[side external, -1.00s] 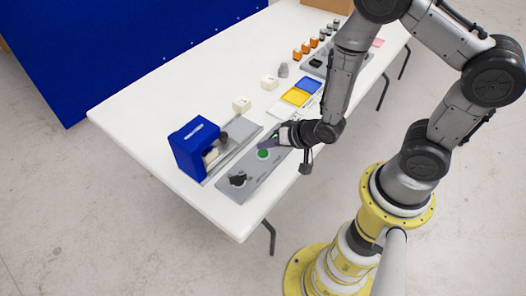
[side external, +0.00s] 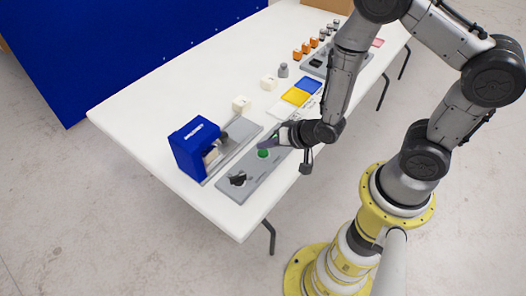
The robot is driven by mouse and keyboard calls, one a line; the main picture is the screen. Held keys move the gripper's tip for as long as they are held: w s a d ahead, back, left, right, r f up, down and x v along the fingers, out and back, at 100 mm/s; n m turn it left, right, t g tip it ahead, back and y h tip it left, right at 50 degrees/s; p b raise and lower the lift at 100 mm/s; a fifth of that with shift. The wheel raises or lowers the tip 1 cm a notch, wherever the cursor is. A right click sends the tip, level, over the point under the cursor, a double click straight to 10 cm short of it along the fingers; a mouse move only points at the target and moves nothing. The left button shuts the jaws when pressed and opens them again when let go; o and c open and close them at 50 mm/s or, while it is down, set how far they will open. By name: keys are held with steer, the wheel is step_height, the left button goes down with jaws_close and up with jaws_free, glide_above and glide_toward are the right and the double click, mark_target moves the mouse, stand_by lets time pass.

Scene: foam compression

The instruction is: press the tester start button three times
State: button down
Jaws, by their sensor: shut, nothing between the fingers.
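The green start button (side external: 263,154) sits on a grey control panel (side external: 254,175) at the table's front edge. My gripper (side external: 274,143) is shut and empty, low over the panel just behind and to the right of the button. Its fingertips are close to the button; I cannot tell whether they touch it. The blue tester (side external: 188,150) stands left of the panel, with a pale block partly visible at its opening (side external: 211,157). A grey base plate (side external: 236,140) extends from it.
A black knob (side external: 238,178) is on the panel's near end. Pale blocks (side external: 241,104) and a grey weight (side external: 283,70) stand behind. White, yellow (side external: 295,96) and blue pads lie to the right. Several orange-and-dark pieces (side external: 305,48) stand farther back. The table's left side is clear.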

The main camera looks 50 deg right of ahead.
mark_target(266, 155)
steer(key=shift+f, duration=0.2)
steer(key=shift+f, duration=0.2)
steer(key=shift+f, duration=0.45)
stand_by(0.6)
steer(key=shift+r, duration=0.15)
stand_by(0.3)
steer(key=shift+r, duration=3.2)
